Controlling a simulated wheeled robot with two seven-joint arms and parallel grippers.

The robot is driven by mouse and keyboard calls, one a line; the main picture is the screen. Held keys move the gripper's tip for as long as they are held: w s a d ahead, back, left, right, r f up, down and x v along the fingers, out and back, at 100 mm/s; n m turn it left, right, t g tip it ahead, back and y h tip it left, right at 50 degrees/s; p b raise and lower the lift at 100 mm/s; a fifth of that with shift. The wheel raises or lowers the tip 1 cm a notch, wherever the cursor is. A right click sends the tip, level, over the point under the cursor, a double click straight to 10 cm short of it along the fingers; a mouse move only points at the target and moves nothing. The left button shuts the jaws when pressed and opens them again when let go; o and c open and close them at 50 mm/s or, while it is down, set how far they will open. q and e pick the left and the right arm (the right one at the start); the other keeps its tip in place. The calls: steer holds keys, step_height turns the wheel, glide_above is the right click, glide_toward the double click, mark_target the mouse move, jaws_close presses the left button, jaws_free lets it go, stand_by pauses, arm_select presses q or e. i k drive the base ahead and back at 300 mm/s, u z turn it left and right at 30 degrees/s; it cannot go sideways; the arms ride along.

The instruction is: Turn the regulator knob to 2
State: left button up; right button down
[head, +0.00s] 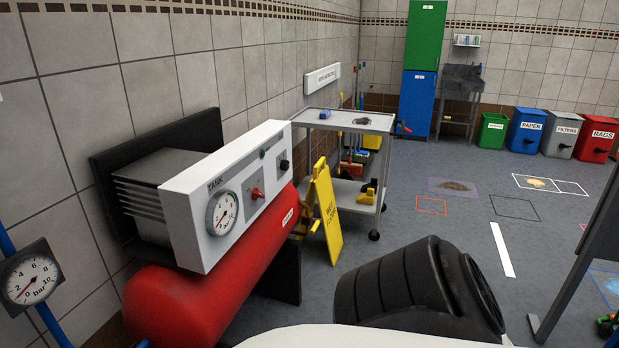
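A white control panel (185,210) sits above a red tank (180,302) at the left. It is marked TANK and carries a round gauge (222,212), a small red control (256,193) and a small black knob (284,165) near its right end. The black knob looks like the regulator knob, but its label and setting are too small to read. A second gauge (30,278), marked in bar, stands at the far left edge, with its needle toward the lower left, near 0. Neither of my grippers is in view.
A grey trolley (340,118) and a yellow floor sign (327,211) stand beyond the panel. A large black ribbed shape (395,290) fills the lower middle; I cannot tell what it is. Several sorting bins (526,130) line the back right. Grey floor (450,225) is open right of the trolley.

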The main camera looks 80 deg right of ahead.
mark_target(284, 165)
steer(key=z, duration=2.05)
